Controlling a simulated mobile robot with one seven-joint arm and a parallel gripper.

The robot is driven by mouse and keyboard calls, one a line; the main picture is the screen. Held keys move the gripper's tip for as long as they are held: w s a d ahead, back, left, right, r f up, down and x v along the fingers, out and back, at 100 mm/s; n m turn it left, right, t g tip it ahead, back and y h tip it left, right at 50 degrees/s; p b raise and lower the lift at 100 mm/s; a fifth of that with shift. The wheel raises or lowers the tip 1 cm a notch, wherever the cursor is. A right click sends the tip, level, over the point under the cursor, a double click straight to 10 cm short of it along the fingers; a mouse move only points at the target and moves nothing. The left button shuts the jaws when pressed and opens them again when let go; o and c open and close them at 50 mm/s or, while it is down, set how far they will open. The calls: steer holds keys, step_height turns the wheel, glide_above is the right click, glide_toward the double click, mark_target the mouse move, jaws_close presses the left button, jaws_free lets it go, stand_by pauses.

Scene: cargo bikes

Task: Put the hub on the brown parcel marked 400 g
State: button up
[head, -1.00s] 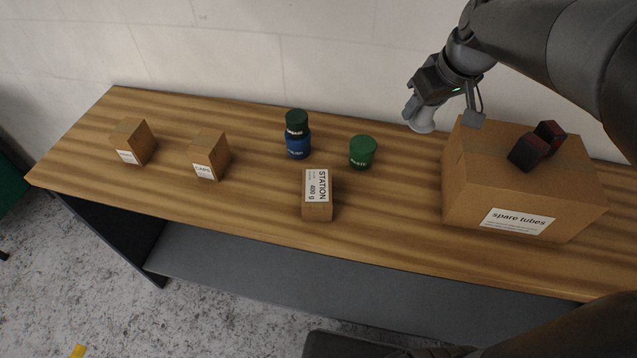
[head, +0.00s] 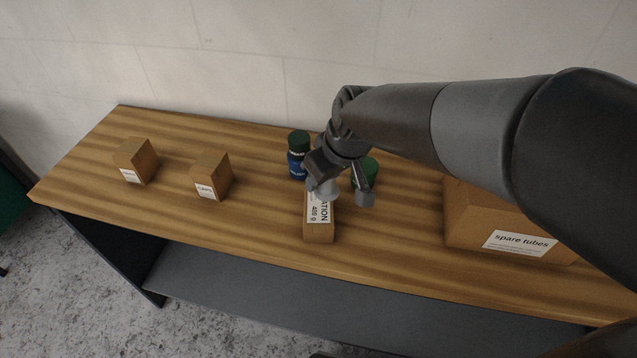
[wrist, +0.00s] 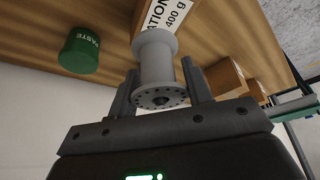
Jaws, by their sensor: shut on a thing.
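The grey spool-shaped hub (wrist: 156,66) is between the fingers of my gripper (wrist: 160,82), which is shut on it. In the head view the hub (head: 323,189) hangs from my gripper (head: 339,189) over the back part of the brown parcel marked 400 g (head: 318,233). The parcel lies on the bench with its white label up, and the gripper and hub hide part of the label. In the wrist view the hub's far end overlaps the parcel's label (wrist: 170,18); I cannot tell whether they touch.
A green paste tin (head: 368,170) stands just behind the parcel at right. A green tin on a blue tin (head: 297,166) stands behind at left. Two small cartons (head: 212,178) (head: 137,162) stand further left. The spare tubes box (head: 480,230) is at right, partly behind my arm.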

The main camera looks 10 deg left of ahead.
mark_target(316, 191)
steer(key=shift+a+f, duration=0.5)
steer(key=shift+a, duration=0.3)
steer(key=shift+f, duration=2)
steer(key=o, duration=1.1)
steer(key=shift+f, duration=0.15)
steer(key=v, duration=1.2)
steer(key=s+d+m+t+h, duration=0.1)
steer(key=s+d+m, duration=0.1)
steer(key=d, duration=0.5)
steer(key=s+d+m+t+h, duration=0.1)
steer(key=s+d+m, duration=0.2)
steer(key=d, duration=0.5)
steer(key=s+d+m+h, duration=0.1)
steer(key=s+d+m, duration=0.1)
steer(key=d+m, duration=0.3)
steer(key=shift+s+d+r+t, duration=0.15)
steer(key=shift+d+t, duration=0.05)
steer(key=shift+d, duration=0.55)
steer(key=shift+s+d+r+t, duration=0.15)
steer(key=shift+d+r+t, duration=0.05)
steer(key=shift+d, duration=0.55)
